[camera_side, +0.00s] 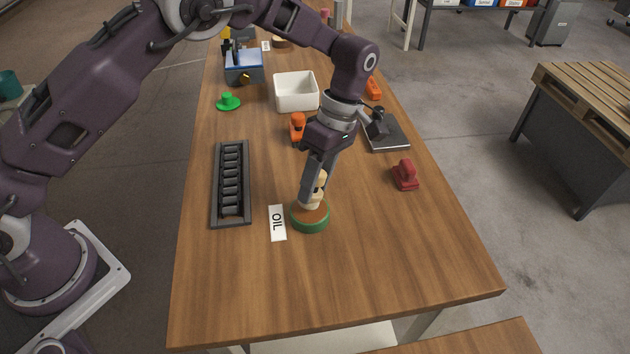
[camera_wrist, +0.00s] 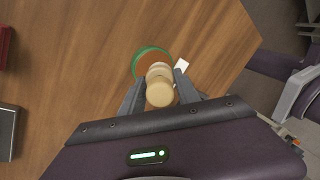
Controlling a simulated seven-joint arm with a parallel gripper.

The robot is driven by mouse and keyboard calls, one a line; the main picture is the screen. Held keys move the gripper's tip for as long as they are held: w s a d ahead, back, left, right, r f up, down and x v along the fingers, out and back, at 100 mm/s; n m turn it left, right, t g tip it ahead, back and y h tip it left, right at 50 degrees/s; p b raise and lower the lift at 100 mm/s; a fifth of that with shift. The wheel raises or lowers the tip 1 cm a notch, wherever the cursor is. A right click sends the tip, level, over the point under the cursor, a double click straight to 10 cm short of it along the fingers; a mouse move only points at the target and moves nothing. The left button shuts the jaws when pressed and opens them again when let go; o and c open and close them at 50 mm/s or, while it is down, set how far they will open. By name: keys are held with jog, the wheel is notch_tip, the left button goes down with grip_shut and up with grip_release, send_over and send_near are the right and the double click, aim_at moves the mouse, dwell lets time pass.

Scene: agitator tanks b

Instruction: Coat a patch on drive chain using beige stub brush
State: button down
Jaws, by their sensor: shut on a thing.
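My gripper (camera_side: 315,187) is shut on the beige stub brush (camera_side: 322,180). The brush is upright, with its lower end in or just above the green round dish (camera_side: 310,227), which has a brown inside. Whether the brush tip touches the contents is hidden. In the wrist view the brush (camera_wrist: 160,88) sits between the two fingers (camera_wrist: 158,90), over the green dish (camera_wrist: 137,64). A white OIL label (camera_side: 278,223) lies left of the dish. The drive chain (camera_side: 231,180) lies in a dark tray (camera_side: 216,200) left of my gripper.
A red stamp-like block (camera_side: 405,175) stands to the right. A grey plate (camera_side: 385,133) with a black knob, an orange object (camera_side: 297,127), a white bin (camera_side: 296,92) and a green knobbed disc (camera_side: 228,102) stand behind. The table's front is clear.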

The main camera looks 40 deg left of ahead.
jog(key=shift+f, duration=0.7)
dwell(1.1)
jog(key=shift+r, duration=3.55)
